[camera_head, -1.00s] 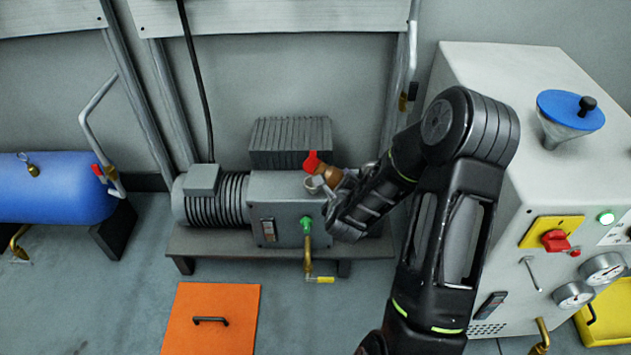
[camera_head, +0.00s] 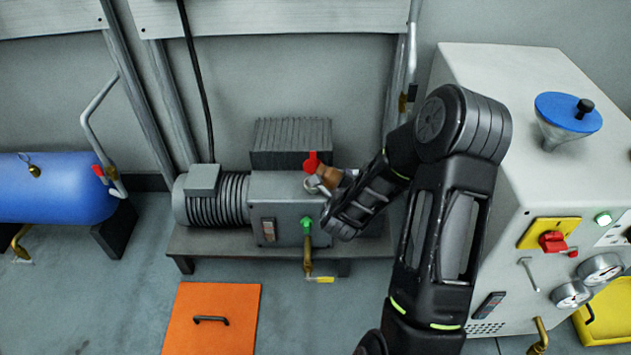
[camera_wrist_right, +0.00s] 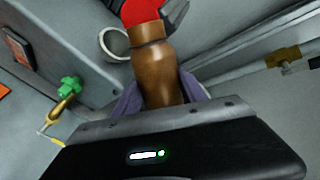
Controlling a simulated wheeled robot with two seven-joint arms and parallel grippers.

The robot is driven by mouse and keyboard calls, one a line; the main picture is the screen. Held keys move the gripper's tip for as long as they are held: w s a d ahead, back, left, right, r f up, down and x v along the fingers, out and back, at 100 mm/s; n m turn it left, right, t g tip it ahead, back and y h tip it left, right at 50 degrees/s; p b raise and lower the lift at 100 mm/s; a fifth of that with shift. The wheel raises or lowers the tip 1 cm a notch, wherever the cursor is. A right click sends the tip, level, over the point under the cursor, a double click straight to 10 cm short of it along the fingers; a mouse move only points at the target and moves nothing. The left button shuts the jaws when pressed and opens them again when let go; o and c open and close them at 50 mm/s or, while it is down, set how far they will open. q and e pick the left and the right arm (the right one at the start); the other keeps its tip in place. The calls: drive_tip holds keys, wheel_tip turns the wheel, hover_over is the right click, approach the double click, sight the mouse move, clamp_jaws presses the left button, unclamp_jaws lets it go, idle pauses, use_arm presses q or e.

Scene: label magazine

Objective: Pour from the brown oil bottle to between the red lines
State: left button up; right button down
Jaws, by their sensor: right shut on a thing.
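The brown oil bottle (camera_head: 327,172) is tilted over the top of the grey pump (camera_head: 285,205), with its red cap or spout (camera_head: 311,161) at the upper left. My right gripper (camera_head: 347,177) is shut on the bottle, which also shows in the right wrist view (camera_wrist_right: 157,70). The round filler opening (camera_wrist_right: 114,44) lies beside the bottle's neck in the wrist view. The pump's sight window (camera_head: 268,230) is on its front face; the red lines and oil level are too small to make out. My left gripper is not in view.
A green-handled brass drain valve (camera_head: 306,226) sticks out of the pump's front. A finned block (camera_head: 291,142) stands behind the bottle. A white cabinet (camera_head: 500,110) with a blue-lidded funnel is at right, a blue tank (camera_head: 60,188) at left.

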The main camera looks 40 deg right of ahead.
drive_tip(key=shift+r+n+g+h+p, duration=0.35)
drive_tip(key=shift+r+p, duration=0.2)
drive_tip(key=shift+p, duration=0.4)
idle(0.5)
drive_tip(key=shift+r+n+g+p, duration=0.45)
drive_tip(key=shift+r+p, duration=0.1)
drive_tip(key=shift+p, duration=0.65)
idle(0.5)
idle(0.9)
drive_tip(key=shift+f+b, duration=0.25)
drive_tip(key=shift+b, duration=0.1)
wheel_tip(320, 180, down, 2)
drive_tip(key=m+t+b, duration=0.1)
drive_tip(key=b, duration=0.3)
drive_tip(key=shift+s+d+f+t, duration=0.1)
drive_tip(key=shift+t, duration=0.2)
drive_tip(key=shift+r+p, duration=0.45)
drive_tip(key=shift+f, duration=0.1)
